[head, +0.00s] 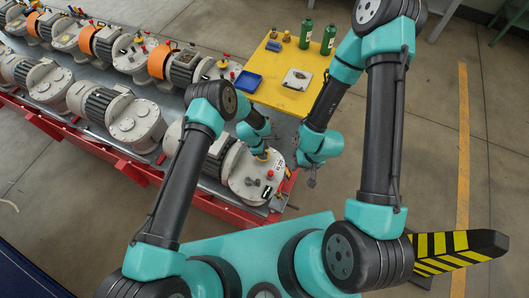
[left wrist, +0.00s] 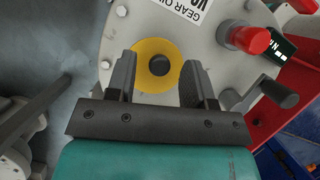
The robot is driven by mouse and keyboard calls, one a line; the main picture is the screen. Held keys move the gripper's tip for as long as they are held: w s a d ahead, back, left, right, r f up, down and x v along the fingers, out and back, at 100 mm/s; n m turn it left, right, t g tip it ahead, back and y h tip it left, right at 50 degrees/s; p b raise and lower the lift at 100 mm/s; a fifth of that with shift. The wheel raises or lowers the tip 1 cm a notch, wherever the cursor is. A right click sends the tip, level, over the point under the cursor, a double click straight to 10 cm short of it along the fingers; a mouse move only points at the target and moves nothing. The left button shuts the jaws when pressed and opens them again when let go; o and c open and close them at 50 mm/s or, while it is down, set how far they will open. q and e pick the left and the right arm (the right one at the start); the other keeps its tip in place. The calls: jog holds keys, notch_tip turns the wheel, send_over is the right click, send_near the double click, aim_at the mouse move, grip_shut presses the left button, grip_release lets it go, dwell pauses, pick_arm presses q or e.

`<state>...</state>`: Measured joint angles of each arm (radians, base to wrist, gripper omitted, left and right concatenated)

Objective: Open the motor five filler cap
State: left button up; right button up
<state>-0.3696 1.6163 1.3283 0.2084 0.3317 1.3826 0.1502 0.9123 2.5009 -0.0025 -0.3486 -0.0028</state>
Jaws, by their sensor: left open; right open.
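The nearest motor's round light-grey end housing (head: 250,183) sits at the right end of the front row. In the left wrist view, a flat yellow ring with a dark round centre (left wrist: 158,65) shows on its face; I take it for the filler cap, in place. My left gripper (left wrist: 157,85) is open, with one finger each side of the dark centre and no visible contact. In the head view my left gripper (head: 262,152) hides most of that spot. My right gripper (head: 312,182) is open and empty, right of the motor.
A red knob (left wrist: 250,40), a dark lever (left wrist: 272,90) and a small display (left wrist: 282,47) crowd the housing's right side. A yellow table (head: 290,98) behind holds a blue tray (head: 247,81), a grey plate (head: 297,79) and green bottles (head: 328,39).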

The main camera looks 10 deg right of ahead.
pick_arm(q)
jog(key=shift+d+f, duration=0.15)
jog(key=shift+f, duration=0.2)
grip_shut()
dwell(0.3)
